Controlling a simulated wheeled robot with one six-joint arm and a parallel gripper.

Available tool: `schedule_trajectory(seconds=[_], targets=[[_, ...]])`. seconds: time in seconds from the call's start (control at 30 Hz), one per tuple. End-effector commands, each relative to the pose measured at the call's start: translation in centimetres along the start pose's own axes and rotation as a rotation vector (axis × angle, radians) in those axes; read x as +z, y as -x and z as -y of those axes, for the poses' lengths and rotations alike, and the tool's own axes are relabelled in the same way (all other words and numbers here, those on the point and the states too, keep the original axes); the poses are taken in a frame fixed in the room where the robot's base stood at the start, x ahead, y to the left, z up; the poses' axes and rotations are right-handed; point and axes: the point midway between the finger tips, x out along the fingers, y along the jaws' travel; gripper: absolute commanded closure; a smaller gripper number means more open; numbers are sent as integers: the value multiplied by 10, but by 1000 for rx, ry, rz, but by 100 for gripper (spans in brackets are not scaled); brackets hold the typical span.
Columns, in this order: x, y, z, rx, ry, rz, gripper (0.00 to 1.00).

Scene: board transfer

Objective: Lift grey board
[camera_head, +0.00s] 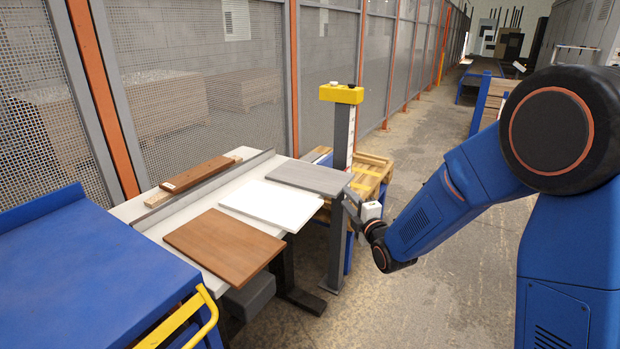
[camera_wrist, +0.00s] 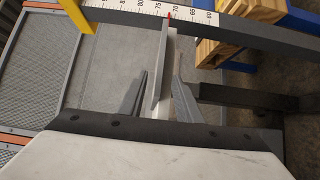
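The grey board (camera_head: 308,177) lies flat at the far right end of the white table, its right edge sticking out past the table. My gripper (camera_head: 352,199) is at that right edge, coming from the right. In the wrist view the board shows nearly edge-on as a narrow grey strip (camera_wrist: 162,72). My gripper's two fingers (camera_wrist: 160,82) are on either side of the strip, with visible gaps, so the gripper looks open. Firm contact is not visible.
A white board (camera_head: 271,202) and a brown board (camera_head: 222,243) lie nearer on the table. A long brown piece (camera_head: 198,174) lies behind the raised rail. A post with a yellow top (camera_head: 341,94) and scale stands behind the grey board, beside wooden pallets (camera_head: 372,172).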

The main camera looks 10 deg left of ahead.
Motion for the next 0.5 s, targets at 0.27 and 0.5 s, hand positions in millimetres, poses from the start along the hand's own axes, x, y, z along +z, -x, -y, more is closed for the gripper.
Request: schedule_trajectory(seconds=[0.27, 0.5], targets=[[0, -25, 0, 0, 0, 0, 69], [0, -50, 0, 0, 0, -1, 69]])
